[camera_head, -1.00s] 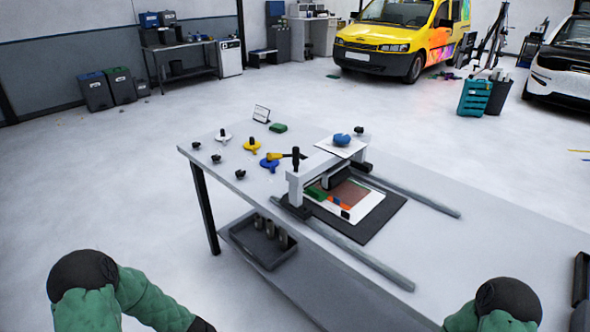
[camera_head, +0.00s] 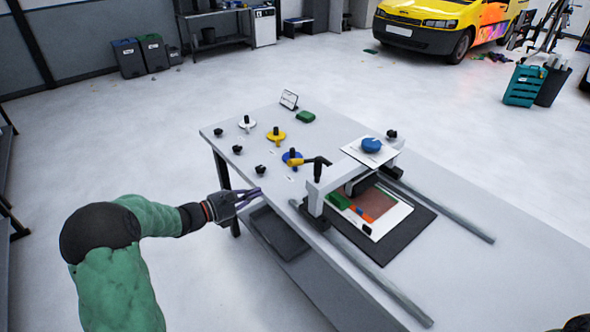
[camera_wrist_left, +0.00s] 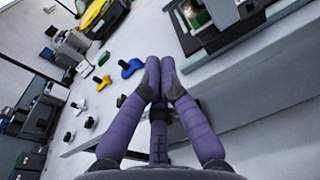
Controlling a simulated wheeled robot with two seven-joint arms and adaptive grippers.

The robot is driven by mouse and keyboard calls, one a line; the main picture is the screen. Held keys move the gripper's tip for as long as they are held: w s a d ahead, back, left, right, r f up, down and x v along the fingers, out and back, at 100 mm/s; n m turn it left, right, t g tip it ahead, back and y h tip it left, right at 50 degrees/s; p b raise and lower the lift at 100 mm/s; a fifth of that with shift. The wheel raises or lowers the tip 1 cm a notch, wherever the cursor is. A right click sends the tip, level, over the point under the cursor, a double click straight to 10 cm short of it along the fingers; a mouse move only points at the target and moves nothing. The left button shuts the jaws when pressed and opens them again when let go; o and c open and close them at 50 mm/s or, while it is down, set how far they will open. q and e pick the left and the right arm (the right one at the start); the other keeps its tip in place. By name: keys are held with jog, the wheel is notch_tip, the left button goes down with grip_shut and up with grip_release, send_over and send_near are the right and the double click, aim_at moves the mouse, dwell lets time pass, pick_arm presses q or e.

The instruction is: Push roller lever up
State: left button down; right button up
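The roller press (camera_head: 313,198) is a pale frame standing across the table near its front edge. A dark hammer-shaped lever (camera_head: 319,163) rises at its near left end, with a yellow piece (camera_head: 296,162) beside it. My left gripper (camera_head: 261,193), with purple fingers, is left of the press by the table's front edge, apart from the lever. Its fingers show a gap in the head view and hold nothing. In the left wrist view the fingers (camera_wrist_left: 161,72) converge close together, with part of the press (camera_wrist_left: 225,30) at upper right.
A blue-based knob (camera_head: 292,155), a yellow-based knob (camera_head: 276,134), a white-based knob (camera_head: 247,123) and small black knobs stand on the table's left part. A printed sheet on a dark mat (camera_head: 413,232) lies under the press. Two rails (camera_head: 440,204) run right. A tray (camera_head: 277,233) sits below.

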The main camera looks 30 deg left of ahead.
pick_arm(q)
jog(key=shift+w+d, duration=0.1)
jog(key=b, duration=0.3)
send_near(306, 161)
jog(key=w+f, duration=0.2)
jog(key=f, duration=0.1)
jog(key=shift+w+d, duration=0.3)
jog(key=shift+d, duration=0.05)
dwell(0.3)
